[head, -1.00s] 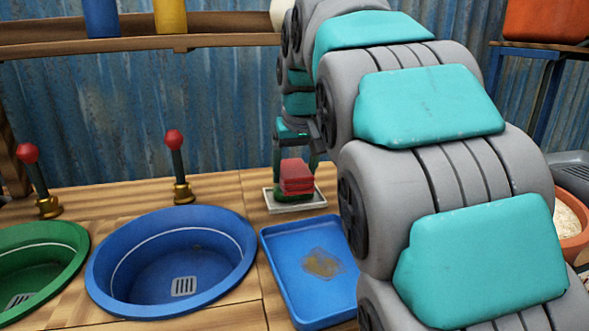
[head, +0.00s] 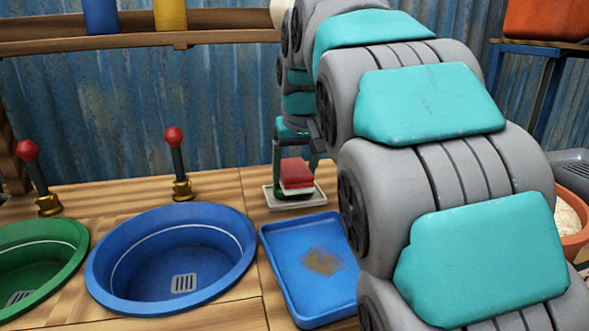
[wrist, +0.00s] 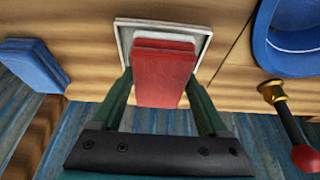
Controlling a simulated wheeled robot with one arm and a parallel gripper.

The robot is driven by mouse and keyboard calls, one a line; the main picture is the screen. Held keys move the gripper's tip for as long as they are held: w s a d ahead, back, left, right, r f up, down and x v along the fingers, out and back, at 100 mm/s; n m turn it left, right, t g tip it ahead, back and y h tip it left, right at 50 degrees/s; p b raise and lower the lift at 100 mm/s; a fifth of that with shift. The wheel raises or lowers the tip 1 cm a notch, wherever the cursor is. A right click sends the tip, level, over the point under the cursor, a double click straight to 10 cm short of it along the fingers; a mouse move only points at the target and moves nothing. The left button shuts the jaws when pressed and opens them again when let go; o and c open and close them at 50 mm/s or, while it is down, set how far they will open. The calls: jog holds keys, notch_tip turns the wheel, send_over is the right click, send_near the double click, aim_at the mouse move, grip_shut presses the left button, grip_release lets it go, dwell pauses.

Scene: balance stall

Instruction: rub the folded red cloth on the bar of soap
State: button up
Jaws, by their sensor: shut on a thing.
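The folded red cloth (head: 297,172) is held between the two green fingers of my gripper (head: 296,180). In the wrist view the cloth (wrist: 164,78) lies between the closed fingers (wrist: 161,82), over a white rectangular dish (wrist: 207,42). A pale bar that looks like the soap (wrist: 165,43) shows past the cloth's far edge, in the dish. The cloth covers most of the bar, and I cannot tell whether they touch. In the head view the dish (head: 314,202) sits on the wooden counter behind the blue tray.
A blue tray (head: 290,267) with a brown stain stands in front of the dish. A blue basin (head: 103,262) and a green basin (head: 75,262) are to the left, with red-knobbed taps (head: 174,150) behind. My arm hides the right side.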

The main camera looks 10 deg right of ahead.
jog(key=shift+r+p, duration=1.15)
jog(key=shift+r, duration=2.35)
